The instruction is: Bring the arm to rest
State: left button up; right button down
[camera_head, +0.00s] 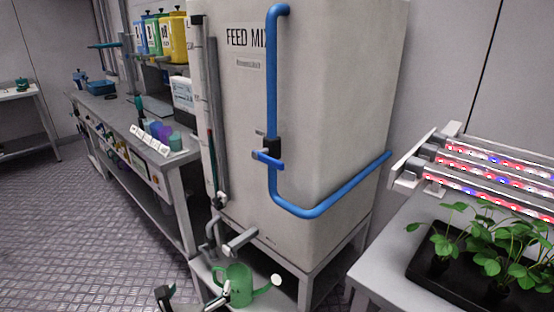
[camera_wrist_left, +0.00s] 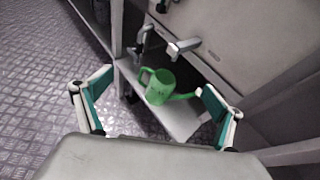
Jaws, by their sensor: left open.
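My left gripper (camera_head: 192,295) shows at the bottom edge of the head view, only partly in frame. In the left wrist view my left gripper (camera_wrist_left: 155,80) has its two teal-padded fingers spread wide with nothing between the pads. A green watering can (camera_head: 240,286) stands on a low shelf under the tank's spout, close beyond the gripper. The can (camera_wrist_left: 160,87) appears between and beyond the fingers in the wrist view, apart from them. Most of my left arm is out of frame. My right gripper is in neither view.
A white feed tank (camera_head: 335,130) with a blue pipe (camera_head: 272,80) stands ahead. A grey workbench (camera_head: 110,110) with bottles and cups is at left. Potted plants (camera_head: 490,250) in a black tray and lit LED bars (camera_head: 490,165) are at right. Floor (camera_head: 80,240) at left is clear.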

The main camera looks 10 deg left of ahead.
pick_arm(q)
jog(key=s+d+f+n+g+h+p, duration=0.1)
jog(key=s+f+n, duration=0.4)
jog(key=s+n, duration=0.6)
jog(key=s+d+f+n+g+h+p, duration=0.1)
jog(key=s+d+f+n+p, duration=0.3)
jog(key=s+n, duration=0.8)
jog(key=f+n+h+p, duration=0.1)
jog(key=n, duration=0.5)
jog(key=shift+f+n+g+h, duration=0.25)
jog(key=shift+n+g+h, duration=0.15)
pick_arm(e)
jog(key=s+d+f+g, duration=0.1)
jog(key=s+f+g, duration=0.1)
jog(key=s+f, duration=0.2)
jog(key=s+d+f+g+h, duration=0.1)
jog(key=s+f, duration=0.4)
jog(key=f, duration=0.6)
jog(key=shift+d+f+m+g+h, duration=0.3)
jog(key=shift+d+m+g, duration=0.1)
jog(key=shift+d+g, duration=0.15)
pick_arm(q)
jog(key=shift+w, duration=0.1)
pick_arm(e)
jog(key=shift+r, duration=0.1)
